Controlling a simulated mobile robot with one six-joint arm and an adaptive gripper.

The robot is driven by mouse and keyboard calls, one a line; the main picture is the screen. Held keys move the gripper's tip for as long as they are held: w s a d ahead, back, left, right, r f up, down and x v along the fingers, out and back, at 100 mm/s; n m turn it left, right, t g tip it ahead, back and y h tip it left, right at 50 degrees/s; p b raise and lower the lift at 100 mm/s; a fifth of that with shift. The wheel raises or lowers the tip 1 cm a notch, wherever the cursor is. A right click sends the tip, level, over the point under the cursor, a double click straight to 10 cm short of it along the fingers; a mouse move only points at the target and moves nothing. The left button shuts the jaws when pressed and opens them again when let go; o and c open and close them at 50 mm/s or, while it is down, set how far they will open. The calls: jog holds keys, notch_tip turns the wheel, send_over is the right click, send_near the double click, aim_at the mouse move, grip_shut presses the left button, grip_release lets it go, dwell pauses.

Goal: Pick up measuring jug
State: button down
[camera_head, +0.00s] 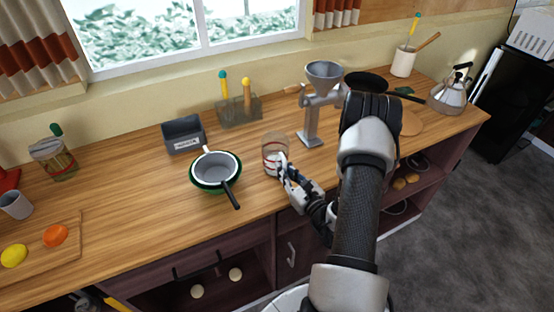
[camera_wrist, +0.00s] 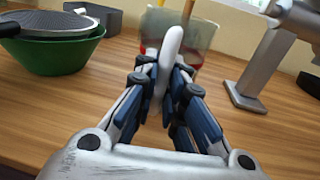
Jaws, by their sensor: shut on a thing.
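The measuring jug (camera_head: 273,145) is a clear vessel with red markings, standing upright on the wooden counter near the front edge. In the wrist view the jug (camera_wrist: 203,36) is behind my fingers, with its pale handle (camera_wrist: 171,45) towards me. My gripper (camera_head: 284,168) reaches the jug from the front right. In the wrist view my gripper (camera_wrist: 163,80) is shut on the handle, with a blue-and-black finger on each side. The fingers hide the lower part of the handle and some of the jug.
A green bowl with a grey strainer (camera_head: 215,170) stands left of the jug, its black handle pointing to the front. A metal grinder (camera_head: 311,115) stands behind right. A grey box (camera_head: 183,135) and a utensil holder (camera_head: 239,110) stand at the back.

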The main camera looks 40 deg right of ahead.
dwell(0.6)
notch_tip(320, 180, up, 20)
jog(key=p, duration=0.5)
jog(key=shift+y+p, duration=0.4)
